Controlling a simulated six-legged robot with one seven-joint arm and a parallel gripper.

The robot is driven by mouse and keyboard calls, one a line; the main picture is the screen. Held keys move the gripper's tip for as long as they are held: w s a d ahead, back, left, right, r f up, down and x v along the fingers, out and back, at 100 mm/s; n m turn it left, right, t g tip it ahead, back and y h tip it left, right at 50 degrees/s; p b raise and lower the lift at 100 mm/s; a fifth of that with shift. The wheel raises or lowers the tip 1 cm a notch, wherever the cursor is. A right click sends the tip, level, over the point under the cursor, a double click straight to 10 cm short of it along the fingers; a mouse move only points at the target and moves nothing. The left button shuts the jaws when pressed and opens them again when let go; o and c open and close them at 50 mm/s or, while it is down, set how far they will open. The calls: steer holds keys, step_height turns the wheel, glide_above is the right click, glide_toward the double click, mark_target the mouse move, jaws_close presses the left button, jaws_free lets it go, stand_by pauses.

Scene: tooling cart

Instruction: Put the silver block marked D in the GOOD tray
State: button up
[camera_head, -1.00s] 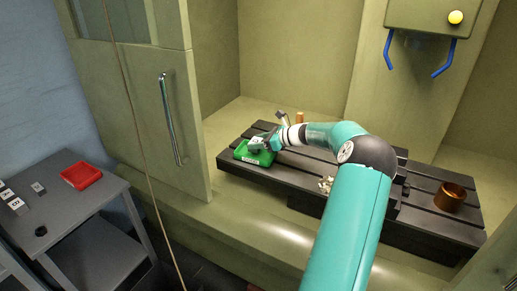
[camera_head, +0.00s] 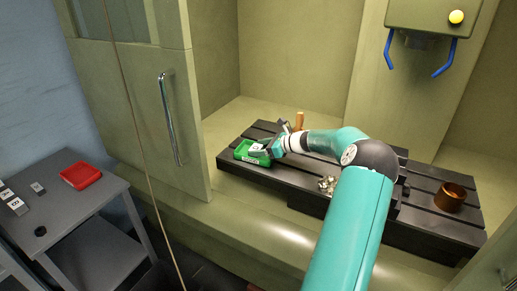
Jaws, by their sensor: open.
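The green tray (camera_head: 241,152) lies at the left end of the dark slotted table in the machine, with pale lettering on its front that is too small to read surely. A small silver block (camera_head: 256,148) with a pale marked face is at the tray, by my gripper's fingers. Its letter is not clear, and I cannot tell whether it rests on the tray floor. My gripper (camera_head: 264,147) is open at the tray's right side, low and close to the block. The fingers are small and partly hidden.
A grey cart (camera_head: 75,205) at left holds a red tray (camera_head: 80,176), several small marked blocks and a dark round piece (camera_head: 40,232). A copper-coloured cup (camera_head: 450,197) stands at the table's right. Metal chips (camera_head: 327,184) lie mid-table. The open machine door (camera_head: 165,110) stands left.

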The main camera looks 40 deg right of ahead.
steer(key=v, duration=1.1)
steer(key=shift+s, duration=0.1)
steer(key=w+a+r+n+g, duration=0.1)
steer(key=a+r+n+g, duration=0.3)
steer(key=a, duration=0.7)
steer(key=w+a+r+n+g+h, duration=0.1)
steer(key=a+n, duration=0.5)
steer(key=a, duration=0.5)
steer(key=w+a+r+n+g, duration=0.1)
steer(key=a+r+n+g, duration=0.3)
steer(key=a, duration=0.7)
steer(key=s+a+r+n+t+h, duration=0.1)
steer(key=s+a+n+h, duration=0.3)
steer(key=s+a+n, duration=1.3)
steer(key=s+a+t, duration=0.1)
steer(key=s, duration=0.2)
steer(key=shift+a+n, duration=0.2)
steer(key=shift+n, duration=0.2)
steer(key=shift+s+r, duration=0.1)
steer(key=shift+s, duration=0.05)
steer(key=shift+c, duration=0.4)
steer(key=c, duration=0.5)
steer(key=shift+d, duration=0.15)
